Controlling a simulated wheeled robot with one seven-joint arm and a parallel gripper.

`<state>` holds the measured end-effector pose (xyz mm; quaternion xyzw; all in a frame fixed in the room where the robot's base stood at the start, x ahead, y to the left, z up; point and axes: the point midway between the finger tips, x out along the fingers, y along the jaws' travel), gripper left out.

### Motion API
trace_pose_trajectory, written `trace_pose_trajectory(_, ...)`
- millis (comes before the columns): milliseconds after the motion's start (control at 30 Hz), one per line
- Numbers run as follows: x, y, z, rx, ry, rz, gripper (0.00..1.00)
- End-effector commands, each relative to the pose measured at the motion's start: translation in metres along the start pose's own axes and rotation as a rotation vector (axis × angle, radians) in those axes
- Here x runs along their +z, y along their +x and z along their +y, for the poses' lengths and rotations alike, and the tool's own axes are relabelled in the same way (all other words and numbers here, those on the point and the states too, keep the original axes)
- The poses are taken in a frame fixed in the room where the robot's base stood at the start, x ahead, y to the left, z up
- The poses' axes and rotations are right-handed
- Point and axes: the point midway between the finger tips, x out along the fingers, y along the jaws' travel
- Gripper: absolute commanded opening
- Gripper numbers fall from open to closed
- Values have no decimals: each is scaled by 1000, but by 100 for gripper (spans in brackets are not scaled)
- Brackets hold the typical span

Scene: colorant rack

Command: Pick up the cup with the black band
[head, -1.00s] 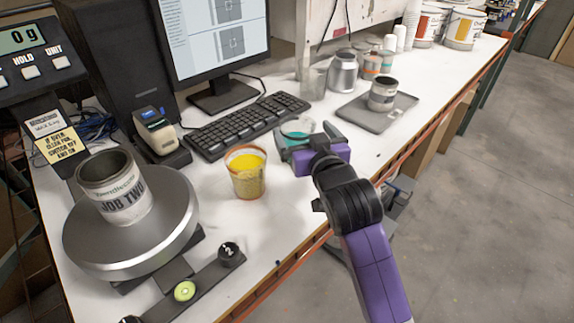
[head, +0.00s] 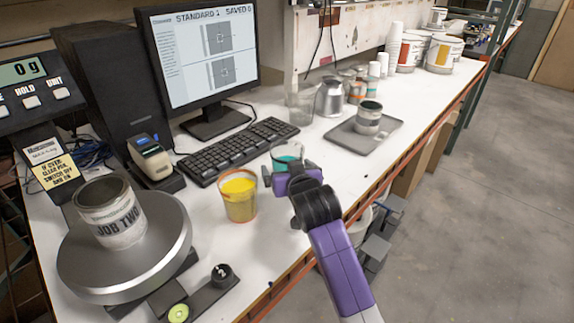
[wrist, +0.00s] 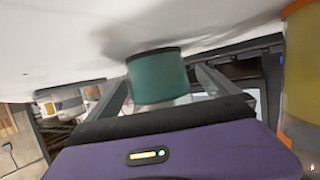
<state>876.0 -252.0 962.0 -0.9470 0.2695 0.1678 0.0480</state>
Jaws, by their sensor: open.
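The cup with the black band (wrist: 157,80) is teal in the wrist view, with a dark band along its upper edge there. It stands between the two finger bars, with visible gaps at its sides. In the head view this cup (head: 288,154) is on the white bench, partly hidden behind my gripper (head: 284,171). My gripper is open around or just before the cup; I cannot tell how deep the cup sits between the fingers. In the wrist view my gripper (wrist: 163,88) shows its purple body below the cup.
A yellow cup (head: 239,198) with an orange rim stands close left of my gripper. A keyboard (head: 239,148) lies behind. A can marked JOB TWO (head: 115,220) sits on the scale (head: 150,258). A grey tray (head: 346,136) with a can is at the back right.

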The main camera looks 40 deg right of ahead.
Motion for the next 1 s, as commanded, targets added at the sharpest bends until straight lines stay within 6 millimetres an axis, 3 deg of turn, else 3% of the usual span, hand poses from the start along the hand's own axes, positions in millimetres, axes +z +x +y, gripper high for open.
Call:
trace_pose_trajectory(233,0,2,0,0,0,0,99)
trace_pose_trajectory(267,0,2,0,0,0,0,95)
trace_pose_trajectory(633,0,2,0,0,0,1,22)
trace_pose_trajectory(1000,-3,1,0,0,0,3,22)
